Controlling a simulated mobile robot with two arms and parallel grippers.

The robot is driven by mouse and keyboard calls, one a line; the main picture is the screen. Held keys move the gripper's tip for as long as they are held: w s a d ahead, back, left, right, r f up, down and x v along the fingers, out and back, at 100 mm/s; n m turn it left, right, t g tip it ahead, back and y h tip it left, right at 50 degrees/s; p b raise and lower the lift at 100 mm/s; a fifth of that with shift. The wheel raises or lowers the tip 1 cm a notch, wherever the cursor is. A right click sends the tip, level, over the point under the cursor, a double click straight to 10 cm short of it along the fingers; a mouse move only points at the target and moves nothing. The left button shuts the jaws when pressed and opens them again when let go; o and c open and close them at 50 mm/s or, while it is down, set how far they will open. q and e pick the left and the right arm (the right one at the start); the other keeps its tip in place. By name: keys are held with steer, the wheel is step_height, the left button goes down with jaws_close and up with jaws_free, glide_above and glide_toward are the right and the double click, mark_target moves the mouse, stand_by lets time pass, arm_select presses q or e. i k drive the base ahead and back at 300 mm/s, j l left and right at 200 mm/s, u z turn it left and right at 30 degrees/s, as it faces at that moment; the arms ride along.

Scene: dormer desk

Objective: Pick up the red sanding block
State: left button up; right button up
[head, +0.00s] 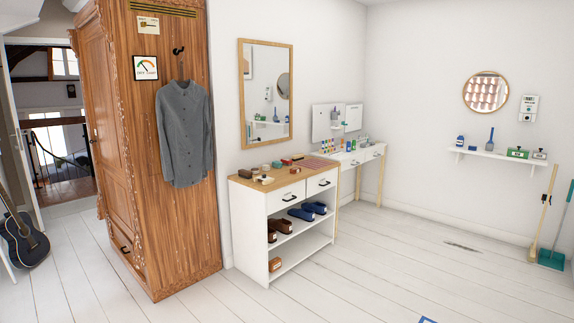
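No red sanding block can be made out for certain from this distance. Several small items lie on the wooden top (243,181) of the white cabinet, among them a small reddish-brown block (286,162) near the back edge. An orange-brown box (275,264) lies on the cabinet's bottom shelf. Neither of my grippers is in view.
The white cabinet (252,235) holds brown and blue shoes. A tall wooden wardrobe (165,230) stands left of it, and a white desk (350,158) right. A wall shelf (498,156), broom (543,215) and dustpan (552,258) are at right. The plank floor (420,270) is mostly clear.

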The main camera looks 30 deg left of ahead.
mark_target(286, 163)
steer(key=i+u, duration=0.4)
steer(key=i, duration=3.7)
steer(key=i+l+u, duration=0.2)
steer(key=i, duration=0.3)
steer(key=i+u, duration=0.2)
steer(key=i, duration=0.35)
steer(key=i+l+u, duration=0.2)
steer(key=i, duration=0.3)
steer(key=l, duration=0.1)
